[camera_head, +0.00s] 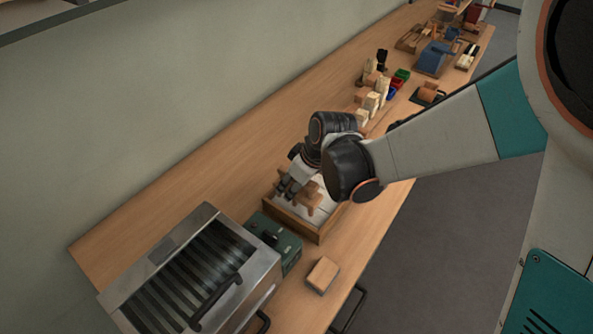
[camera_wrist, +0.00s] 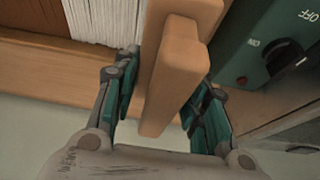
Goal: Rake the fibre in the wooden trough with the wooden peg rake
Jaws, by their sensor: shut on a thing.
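The wooden trough (camera_head: 297,226) stands on the bench below my arm, with white fibre (camera_head: 290,208) lying in it. In the wrist view the trough's wooden wall (camera_wrist: 40,57) and white strands of fibre (camera_wrist: 104,20) show at the top left. The wooden peg rake (camera_head: 309,196) is at the trough, partly hidden by my gripper (camera_head: 284,191) in the head view. In the wrist view my gripper (camera_wrist: 158,112) has its fingers on either side of the rake's handle (camera_wrist: 174,80) and is shut on it. The rake's pegs against the fibre are not clear.
A green control box (camera_head: 274,242) with a dial stands close beside the trough, and a metal slatted machine (camera_head: 180,270) is beyond it. A small wooden block (camera_head: 322,274) lies near the bench's front edge. Several blocks and tools stand farther along the bench (camera_head: 215,170).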

